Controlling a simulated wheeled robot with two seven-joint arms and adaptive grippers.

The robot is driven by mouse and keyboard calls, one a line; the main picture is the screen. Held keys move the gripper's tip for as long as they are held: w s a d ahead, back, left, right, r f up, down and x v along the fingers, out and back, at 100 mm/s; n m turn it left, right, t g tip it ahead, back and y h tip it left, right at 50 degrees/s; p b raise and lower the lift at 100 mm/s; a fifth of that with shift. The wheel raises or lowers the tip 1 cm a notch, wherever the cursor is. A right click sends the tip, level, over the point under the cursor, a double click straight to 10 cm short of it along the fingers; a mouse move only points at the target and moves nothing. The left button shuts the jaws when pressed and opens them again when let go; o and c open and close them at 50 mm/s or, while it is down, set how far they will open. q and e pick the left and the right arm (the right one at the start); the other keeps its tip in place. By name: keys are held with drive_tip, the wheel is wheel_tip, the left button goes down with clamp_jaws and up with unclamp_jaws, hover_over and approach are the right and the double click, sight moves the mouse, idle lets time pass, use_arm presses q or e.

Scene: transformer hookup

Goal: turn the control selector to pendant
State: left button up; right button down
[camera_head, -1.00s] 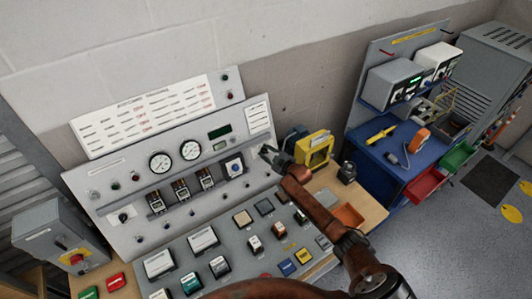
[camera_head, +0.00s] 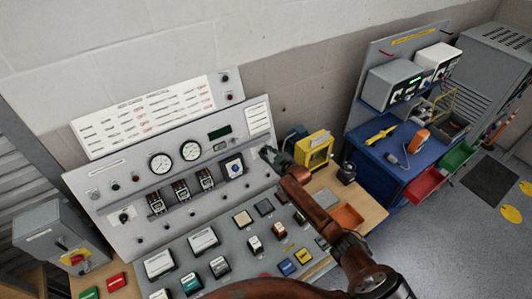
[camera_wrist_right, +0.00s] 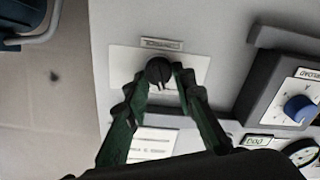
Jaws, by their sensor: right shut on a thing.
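The control selector is a black round knob (camera_wrist_right: 158,72) on a white plate with a small label whose text I cannot read clearly. In the right wrist view my right gripper (camera_wrist_right: 161,80) has its two dark fingers on either side of the knob, shut on it. In the head view the right gripper (camera_head: 268,153) reaches the right end of the grey upright panel (camera_head: 265,178) and covers the knob there. The knob's exact pointing direction is hard to tell. My left gripper is not in view.
A blue knob (camera_wrist_right: 299,108) in a dark frame sits beside the selector. Two round gauges (camera_head: 190,150) and several switches fill the panel. A sloped desk with buttons lies below. A yellow box (camera_head: 313,150) stands close to the right of my right gripper.

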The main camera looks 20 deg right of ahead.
drive_tip(key=m+p, duration=0.1)
drive_tip(key=m, duration=0.5)
drive_tip(key=shift+d+m, duration=0.15)
drive_tip(key=shift+m, duration=0.15)
drive_tip(key=m+p, duration=0.2)
drive_tip(key=m, duration=0.4)
drive_tip(key=shift+d+h, duration=0.1)
drive_tip(key=shift+h, duration=0.2)
drive_tip(key=shift+f, duration=0.1)
drive_tip(key=c, duration=1.6)
unclamp_jaws()
drive_tip(key=v, duration=1.2)
